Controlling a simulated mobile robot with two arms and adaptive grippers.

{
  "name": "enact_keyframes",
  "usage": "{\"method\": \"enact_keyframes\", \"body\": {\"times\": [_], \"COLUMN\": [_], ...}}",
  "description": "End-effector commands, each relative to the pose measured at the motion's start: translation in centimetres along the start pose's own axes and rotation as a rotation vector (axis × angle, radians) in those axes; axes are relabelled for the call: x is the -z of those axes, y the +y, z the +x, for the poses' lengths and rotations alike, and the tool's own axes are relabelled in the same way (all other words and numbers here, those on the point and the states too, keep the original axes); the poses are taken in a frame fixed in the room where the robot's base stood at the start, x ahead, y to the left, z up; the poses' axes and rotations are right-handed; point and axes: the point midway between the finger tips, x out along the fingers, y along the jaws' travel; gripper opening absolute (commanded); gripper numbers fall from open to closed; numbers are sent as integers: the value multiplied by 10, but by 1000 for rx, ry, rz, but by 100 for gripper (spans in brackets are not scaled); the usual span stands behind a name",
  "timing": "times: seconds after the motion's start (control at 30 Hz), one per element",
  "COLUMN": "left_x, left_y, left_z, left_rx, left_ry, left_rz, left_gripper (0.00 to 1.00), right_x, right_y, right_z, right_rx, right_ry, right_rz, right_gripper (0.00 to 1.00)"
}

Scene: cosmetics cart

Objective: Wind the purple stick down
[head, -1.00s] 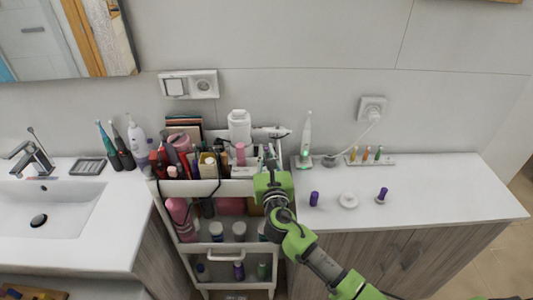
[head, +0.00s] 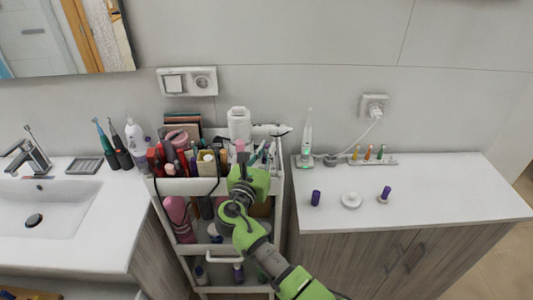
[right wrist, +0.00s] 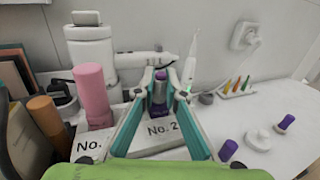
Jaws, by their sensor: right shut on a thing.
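In the right wrist view, the purple stick (right wrist: 159,92) stands upright, a slim tube with a purple and silvery body. It is at the block labelled "No. 2" (right wrist: 165,130) on the cart top. My right gripper (right wrist: 160,76) has its teal fingers shut on the stick from both sides. In the head view my right gripper (head: 245,165) reaches over the cart's front edge and hides the stick. A pink tube (right wrist: 91,95) stands just left of the fingers, by another "No." label. My left gripper is not in view.
The cart (head: 180,187) is crowded with bottles and brushes. On the right counter (head: 450,190) are a purple cap (head: 316,198), a white round piece (head: 351,200) and a purple-topped piece (head: 385,193). A white electric toothbrush (head: 307,140) stands behind. The counter's right part is clear.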

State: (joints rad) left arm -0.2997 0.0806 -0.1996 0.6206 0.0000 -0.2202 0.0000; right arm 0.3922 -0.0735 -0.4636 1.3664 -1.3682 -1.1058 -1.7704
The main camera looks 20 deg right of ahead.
Motion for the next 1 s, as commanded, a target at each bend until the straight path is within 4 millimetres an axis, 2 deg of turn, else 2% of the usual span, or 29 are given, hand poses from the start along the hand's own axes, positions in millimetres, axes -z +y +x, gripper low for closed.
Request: {"method": "enact_keyframes", "body": {"times": [0.5, 1.0], "left_x": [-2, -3], "left_y": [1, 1], "left_z": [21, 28], "left_rx": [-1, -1], "left_ry": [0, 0], "left_rz": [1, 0], "left_gripper": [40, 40], "right_x": [2, 1], "right_y": [0, 0], "right_z": [0, 0], "right_rx": [167, 231], "right_ry": [1, 1], "right_rz": [0, -1], "right_gripper": [0, 0]}}
